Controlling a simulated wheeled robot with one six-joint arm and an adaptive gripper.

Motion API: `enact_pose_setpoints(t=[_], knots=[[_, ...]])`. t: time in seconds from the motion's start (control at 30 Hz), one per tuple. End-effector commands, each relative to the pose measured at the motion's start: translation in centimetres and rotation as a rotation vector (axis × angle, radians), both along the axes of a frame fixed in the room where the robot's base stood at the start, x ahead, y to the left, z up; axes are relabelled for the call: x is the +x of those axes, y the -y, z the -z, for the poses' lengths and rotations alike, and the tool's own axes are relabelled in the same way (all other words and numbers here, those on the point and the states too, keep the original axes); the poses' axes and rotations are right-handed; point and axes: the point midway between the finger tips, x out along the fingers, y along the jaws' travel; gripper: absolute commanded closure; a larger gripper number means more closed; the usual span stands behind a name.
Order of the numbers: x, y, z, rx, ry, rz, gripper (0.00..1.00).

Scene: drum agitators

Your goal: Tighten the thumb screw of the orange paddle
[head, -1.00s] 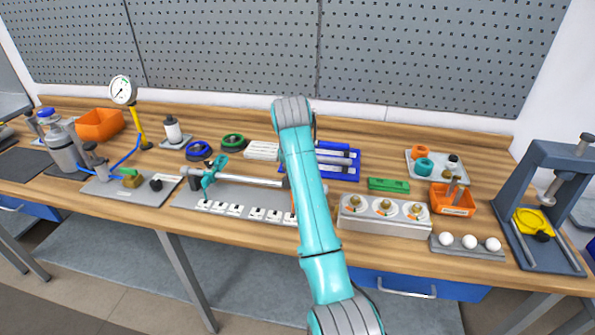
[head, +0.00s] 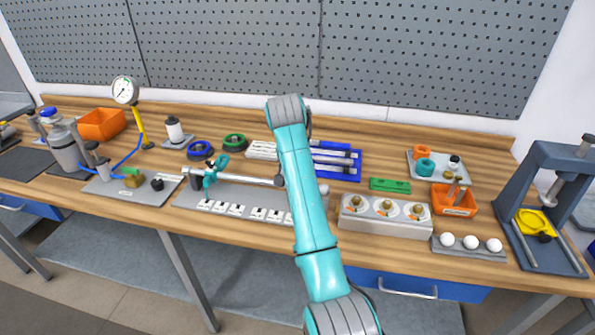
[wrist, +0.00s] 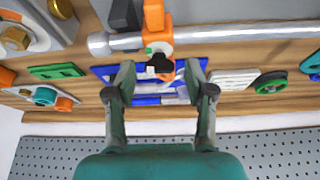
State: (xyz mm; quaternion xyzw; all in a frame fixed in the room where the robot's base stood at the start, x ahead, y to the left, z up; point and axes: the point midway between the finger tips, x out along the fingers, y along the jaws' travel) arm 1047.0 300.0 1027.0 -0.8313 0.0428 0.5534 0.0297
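The orange paddle (wrist: 155,20) is clamped on the metal shaft (wrist: 225,34) in the wrist view. Its dark thumb screw (wrist: 160,62) faces my gripper. My gripper (wrist: 159,76) is open, with one finger on each side of the thumb screw and gaps showing; contact is not visible. In the head view my arm hides the orange paddle and my gripper. The left part of the shaft (head: 250,178) shows there, with a teal paddle (head: 210,174) near its left end.
A blue tray with rods (head: 340,172) lies behind the shaft. A grey block with brass knobs (head: 385,225) stands to the right. White labelled tiles (head: 235,210) line the base plate's front. A green ring (head: 235,142) lies behind the shaft.

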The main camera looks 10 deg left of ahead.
Motion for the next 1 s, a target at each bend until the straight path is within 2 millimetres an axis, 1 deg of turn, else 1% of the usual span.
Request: enact_pose_setpoints(t=[0.23,0.37,0.47,0.6,0.73,0.9,1.0], knots=[[0.0,0.0,0.2,-0.001,-0.002,-0.001,0.42],[-0.2,0.0,-0.4,-0.001,-0.002,-0.001,0.42],[-0.7,-0.1,-1.5,0.0,0.0,-0.001,0.42],[-1.5,-0.2,-3.7,0.0,0.0,-0.001,0.42],[-2.2,-0.3,-5.3,0.0,0.0,-0.001,0.42],[-2.8,-0.3,-6.6,-0.001,-0.001,-0.001,0.42],[-2.9,-0.3,-6.8,-0.001,-0.002,-0.001,0.42]])
